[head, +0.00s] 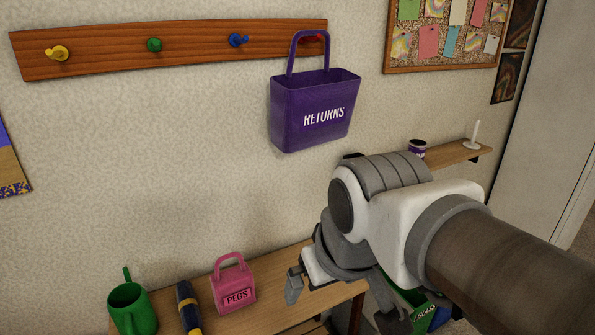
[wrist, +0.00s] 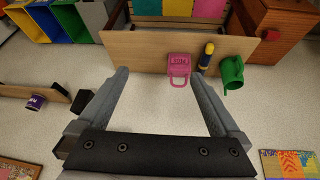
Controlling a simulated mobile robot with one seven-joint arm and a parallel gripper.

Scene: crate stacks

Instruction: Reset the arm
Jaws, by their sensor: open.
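My gripper (head: 343,304) is in the lower middle of the head view, in front of the bench, partly hidden by my own wrist. In the wrist view my gripper (wrist: 160,74) shows two grey fingers spread wide apart with nothing between them. The purple RETURNS bin (head: 292,118) hangs by its handle at the red peg (head: 312,39) on the wall, above and apart from my gripper. The pink PEGS basket (head: 233,280) stands upright on the bench, left of my gripper. It also shows beyond the fingers in the wrist view (wrist: 179,66).
The wooden bench (head: 272,311) also holds a blue-yellow flashlight (head: 187,305) and a green watering can (head: 131,309). A wall shelf (head: 452,156) at right carries a candle (head: 475,134) and a dark tin (head: 417,148). Yellow, green and blue pegs on the rail (head: 196,44) are empty.

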